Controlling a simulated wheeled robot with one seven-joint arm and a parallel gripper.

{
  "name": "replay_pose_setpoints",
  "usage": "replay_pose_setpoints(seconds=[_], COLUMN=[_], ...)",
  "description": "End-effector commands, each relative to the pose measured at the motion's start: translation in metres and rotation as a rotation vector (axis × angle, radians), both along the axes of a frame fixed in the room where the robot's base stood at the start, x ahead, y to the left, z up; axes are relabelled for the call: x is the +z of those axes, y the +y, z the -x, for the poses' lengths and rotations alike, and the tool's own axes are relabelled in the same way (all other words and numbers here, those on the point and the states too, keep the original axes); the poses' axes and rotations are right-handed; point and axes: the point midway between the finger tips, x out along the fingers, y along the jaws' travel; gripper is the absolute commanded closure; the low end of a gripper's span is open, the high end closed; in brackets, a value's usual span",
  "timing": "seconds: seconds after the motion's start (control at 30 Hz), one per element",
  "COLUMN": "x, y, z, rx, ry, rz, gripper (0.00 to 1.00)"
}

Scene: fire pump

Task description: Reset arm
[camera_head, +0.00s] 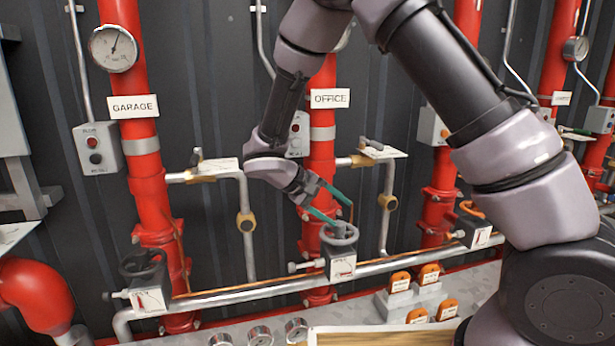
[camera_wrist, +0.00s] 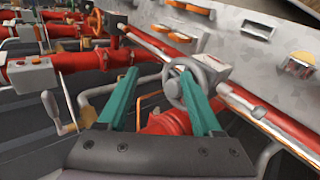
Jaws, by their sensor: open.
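My gripper (camera_head: 334,206) is open in front of the red pipe (camera_head: 318,170) labelled OFFICE. Its green fingers point down toward a grey handwheel (camera_head: 339,236) on the valve under that pipe. In the wrist view my gripper (camera_wrist: 162,100) has its two green fingers spread wide. The grey handwheel (camera_wrist: 175,88) shows between them, nearer the right finger. Nothing is gripped. I cannot tell whether a finger touches the wheel. My arm crosses the upper middle and right of the head view.
A red GARAGE pipe (camera_head: 148,190) with a dark handwheel (camera_head: 141,263) stands at the left. Orange-topped blocks (camera_head: 400,281) and round gauges (camera_head: 260,336) sit on the grey ledge below. A horizontal grey pipe (camera_head: 240,296) runs along the valves. An orange handwheel (camera_head: 472,209) is at the right.

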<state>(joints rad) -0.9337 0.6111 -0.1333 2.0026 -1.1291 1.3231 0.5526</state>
Motion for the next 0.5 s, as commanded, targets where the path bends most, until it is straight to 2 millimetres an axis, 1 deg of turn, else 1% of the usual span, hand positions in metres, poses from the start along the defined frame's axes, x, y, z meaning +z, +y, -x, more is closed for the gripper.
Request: replay_pose_setpoints(seconds=[0.03, 0.2, 0.37, 0.5], x=[0.02, 0.071, 0.115, 0.151], y=[-0.017, -0.061, -0.097, -0.123], z=[0.001, 0.015, 0.035, 0.056], rx=[-0.056, -0.206, -0.315, -0.388], ry=[0.009, 0.035, 0.02, -0.027], rz=[-0.067, -0.278, -0.484, -0.664], gripper=[0.33, 0.33, 0.33, 0.33])
